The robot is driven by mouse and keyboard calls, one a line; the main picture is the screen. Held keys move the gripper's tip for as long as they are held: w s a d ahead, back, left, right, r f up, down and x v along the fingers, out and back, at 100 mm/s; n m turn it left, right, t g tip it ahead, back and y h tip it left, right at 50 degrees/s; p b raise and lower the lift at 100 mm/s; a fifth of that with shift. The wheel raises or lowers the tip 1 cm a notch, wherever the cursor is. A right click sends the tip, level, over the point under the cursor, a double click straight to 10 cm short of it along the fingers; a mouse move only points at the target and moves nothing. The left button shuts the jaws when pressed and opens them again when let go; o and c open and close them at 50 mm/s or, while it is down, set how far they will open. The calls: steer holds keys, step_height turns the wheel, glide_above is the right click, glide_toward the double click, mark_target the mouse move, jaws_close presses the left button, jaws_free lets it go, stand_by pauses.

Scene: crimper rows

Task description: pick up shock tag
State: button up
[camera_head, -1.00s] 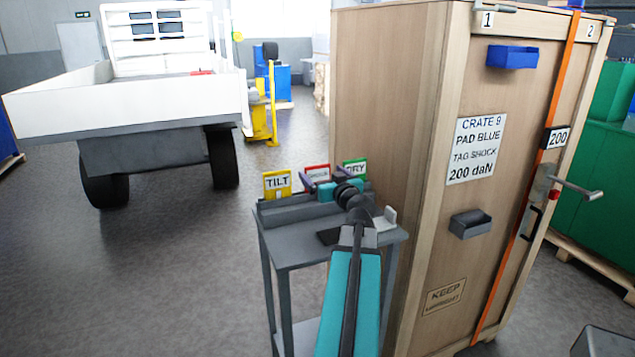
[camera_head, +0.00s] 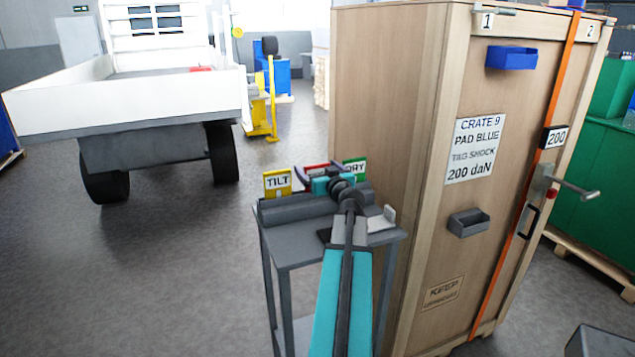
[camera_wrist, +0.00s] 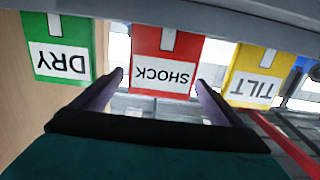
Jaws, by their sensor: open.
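The red shock tag (camera_wrist: 166,62) stands upright in the middle of the row in the wrist view, its lettering upside down. In the head view only its red top edge (camera_head: 317,167) shows behind my gripper. My gripper (camera_wrist: 160,80) is open, with one purple finger on each side of the lower part of the shock tag. I cannot tell whether the fingers touch it. The green dry tag (camera_wrist: 58,48) and yellow tilt tag (camera_wrist: 256,76) stand on either side; they also show in the head view, dry at right (camera_head: 355,167) and tilt at left (camera_head: 277,183).
The tags stand in a grey rack on a small grey stand (camera_head: 285,252). A white truck (camera_head: 130,110) is at back left. Floor on the left is clear.

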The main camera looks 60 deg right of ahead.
steer(key=c, duration=1.1)
steer(key=shift+c, duration=0.2)
steer(key=shift+r, duration=0.1)
steer(key=shift+r+b, duration=0.55)
steer(key=shift+r, duration=0.95)
steer(key=shift+s+a+r, duration=0.15)
steer(key=shift+r, duration=0.05)
steer(key=a+b+v, duration=0.1)
steer(key=b+v, duration=0.3)
steer(key=v, duration=0.6)
steer(key=shift+a, duration=0.2)
steer(key=shift+b, duration=0.5)
